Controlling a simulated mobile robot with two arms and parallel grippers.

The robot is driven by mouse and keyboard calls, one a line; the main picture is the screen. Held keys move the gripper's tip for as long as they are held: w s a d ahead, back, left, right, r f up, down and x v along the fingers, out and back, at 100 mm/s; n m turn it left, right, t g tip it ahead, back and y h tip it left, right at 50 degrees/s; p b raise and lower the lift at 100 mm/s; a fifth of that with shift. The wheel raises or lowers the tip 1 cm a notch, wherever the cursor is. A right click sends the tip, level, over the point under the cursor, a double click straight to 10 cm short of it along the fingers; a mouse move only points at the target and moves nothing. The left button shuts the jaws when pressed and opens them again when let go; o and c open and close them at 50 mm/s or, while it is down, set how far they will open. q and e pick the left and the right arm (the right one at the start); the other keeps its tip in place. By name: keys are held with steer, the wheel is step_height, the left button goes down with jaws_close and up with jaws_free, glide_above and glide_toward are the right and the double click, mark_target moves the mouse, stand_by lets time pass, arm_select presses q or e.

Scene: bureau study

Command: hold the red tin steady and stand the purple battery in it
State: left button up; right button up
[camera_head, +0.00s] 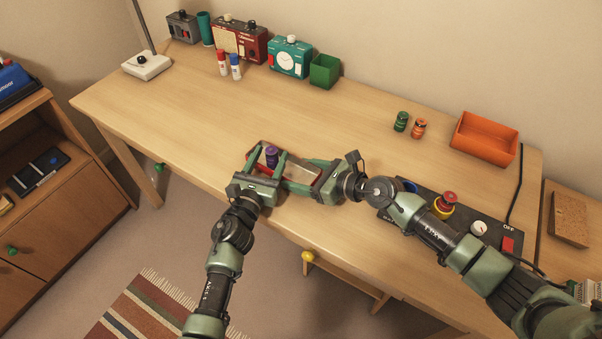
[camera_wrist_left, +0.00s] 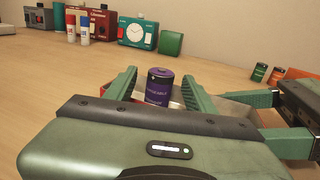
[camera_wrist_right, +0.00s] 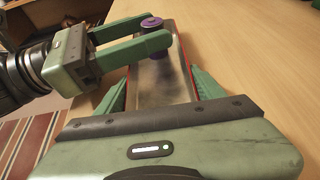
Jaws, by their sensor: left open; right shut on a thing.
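The red tin (camera_head: 300,173) is an open tray with a red rim and bare metal inside, near the desk's front edge. My right gripper (camera_wrist_right: 158,85) is shut on it, one finger along each long side. The purple battery (camera_head: 271,154) stands upright at the tin's far end, as the right wrist view (camera_wrist_right: 152,24) shows. Its lower end is partly hidden, so I cannot tell whether it rests on the tin's floor. My left gripper (camera_wrist_left: 158,80) is open, its fingers on either side of the battery with gaps visible in the left wrist view.
A green box (camera_head: 325,71), a teal clock radio (camera_head: 289,58) and glue sticks (camera_head: 222,63) stand at the back. Green and orange batteries (camera_head: 401,121) stand by an orange tray (camera_head: 486,138). A dark control panel (camera_head: 470,222) lies under my right arm. The desk's middle is clear.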

arm_select(q)
steer(key=v, duration=1)
steer(key=shift+s, duration=0.2)
arm_select(e)
steer(key=o, duration=1.5)
steer(key=v, duration=1.2)
steer(key=shift+r, duration=0.15)
steer(key=shift+a, duration=0.1)
